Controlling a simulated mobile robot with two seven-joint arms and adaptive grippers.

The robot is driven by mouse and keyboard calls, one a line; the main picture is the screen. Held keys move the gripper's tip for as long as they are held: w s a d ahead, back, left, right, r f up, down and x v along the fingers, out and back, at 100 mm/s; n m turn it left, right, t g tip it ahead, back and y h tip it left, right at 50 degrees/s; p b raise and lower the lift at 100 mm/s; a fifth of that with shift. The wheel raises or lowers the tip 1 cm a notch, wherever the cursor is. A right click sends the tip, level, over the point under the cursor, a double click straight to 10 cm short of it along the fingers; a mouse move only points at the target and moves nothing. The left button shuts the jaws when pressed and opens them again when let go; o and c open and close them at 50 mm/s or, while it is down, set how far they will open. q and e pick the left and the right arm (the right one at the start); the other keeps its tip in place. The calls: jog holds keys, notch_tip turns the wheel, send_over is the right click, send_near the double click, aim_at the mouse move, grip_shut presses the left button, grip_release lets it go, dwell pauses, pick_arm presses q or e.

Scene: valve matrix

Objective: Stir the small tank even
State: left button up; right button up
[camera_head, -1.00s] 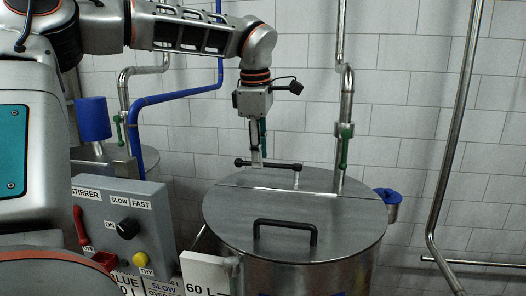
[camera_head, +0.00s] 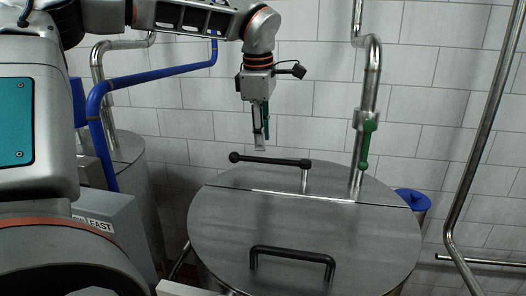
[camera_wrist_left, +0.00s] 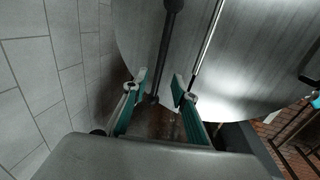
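A steel tank (camera_head: 225,225) with a round, closed lid stands in the middle of the head view. On its lid is a black bar handle (camera_head: 270,160) with rounded ends, carried on a short post. My left gripper (camera_head: 261,149) points down just above the bar, with a small gap in the picture. In the left wrist view its teal-padded fingers (camera_wrist_left: 159,80) are apart, and the black bar (camera_wrist_left: 168,45) shows beyond and between them. A second steel tank (camera_head: 130,165) stands behind at the left, partly hidden. My right gripper is not in view.
A black lid grip (camera_head: 292,256) stands up at the front of the lid. A steel pipe with a green valve lever (camera_head: 366,145) rises behind the tank. A grey control box (camera_head: 108,222) is partly hidden at lower left. A blue pipe (camera_head: 150,75) runs along the left wall.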

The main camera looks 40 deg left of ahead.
aim_at(263, 159)
pick_arm(q)
jog(key=shift+w+a+f, duration=0.1)
jog(key=shift+w+f, duration=0.05)
jog(key=shift+f, duration=0.7)
jog(key=shift+w+a+f, duration=0.1)
jog(key=shift+w+f, duration=0.05)
jog(key=shift+f, duration=0.75)
jog(key=shift+w+a+f, duration=0.1)
jog(key=shift+w+f, duration=0.05)
jog(key=shift+f, duration=0.7)
grip_shut()
